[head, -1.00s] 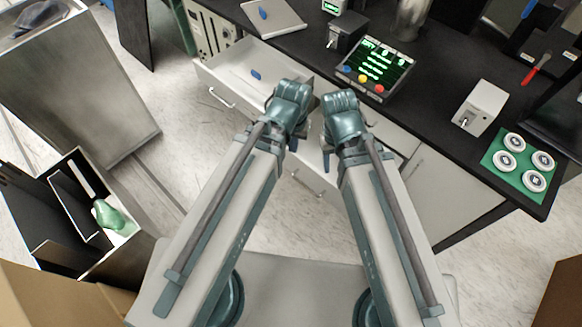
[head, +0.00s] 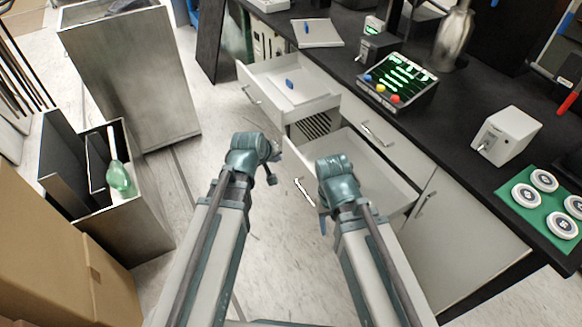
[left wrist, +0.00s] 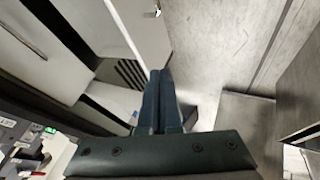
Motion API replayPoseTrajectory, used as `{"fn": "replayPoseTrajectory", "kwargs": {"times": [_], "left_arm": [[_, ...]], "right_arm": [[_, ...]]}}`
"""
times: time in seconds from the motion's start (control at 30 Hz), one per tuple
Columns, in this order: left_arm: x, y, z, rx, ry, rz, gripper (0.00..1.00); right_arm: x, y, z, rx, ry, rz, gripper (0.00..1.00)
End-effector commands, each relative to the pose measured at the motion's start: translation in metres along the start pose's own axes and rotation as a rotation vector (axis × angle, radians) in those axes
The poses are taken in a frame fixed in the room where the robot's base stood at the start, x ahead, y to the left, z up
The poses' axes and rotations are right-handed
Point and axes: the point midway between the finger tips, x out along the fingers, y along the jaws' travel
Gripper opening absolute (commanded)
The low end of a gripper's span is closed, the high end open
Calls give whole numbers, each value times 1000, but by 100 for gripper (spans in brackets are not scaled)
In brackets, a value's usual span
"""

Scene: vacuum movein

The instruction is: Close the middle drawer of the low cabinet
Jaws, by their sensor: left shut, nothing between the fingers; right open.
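Two white drawers of the low cabinet stand pulled out. The lower open drawer (head: 375,180) is near the middle of the head view, with its front handle (head: 304,192) facing left. The upper-left open drawer (head: 318,104) holds a blue item (head: 290,84). I cannot tell for sure which is called the middle one. My left gripper (head: 271,179) is shut and empty, in front of the lower drawer's front and apart from it in the head view. Its shut fingers (left wrist: 161,75) show in the left wrist view. My right gripper (head: 322,222) is open, over or beside the lower drawer; its fingers are partly hidden.
A black countertop (head: 455,120) carries a lit control panel (head: 398,82), a white box (head: 507,135) and a green mat (head: 515,205) with white discs. A bin (head: 120,205) with a green bottle (head: 121,178) stands at left. The floor left of the drawers is clear.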

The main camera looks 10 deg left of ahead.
Motion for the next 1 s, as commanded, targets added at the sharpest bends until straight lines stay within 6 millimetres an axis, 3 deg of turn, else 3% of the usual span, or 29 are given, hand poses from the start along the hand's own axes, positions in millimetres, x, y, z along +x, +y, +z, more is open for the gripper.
{"fn": "replayPoseTrajectory", "kwargs": {"times": [0.23, 0.77, 1.0], "left_arm": [[17, -1, 1, 1, -1, 0, 0], [106, -2, 1, 3, -1, -1, 0], [115, 28, -1, 4, -1, 0, 0]], "right_arm": [[14, -1, -1, 0, 0, 0, 50], [85, -8, -5, -1, 0, 2, 50], [79, -7, -5, -1, 0, 2, 50]]}}
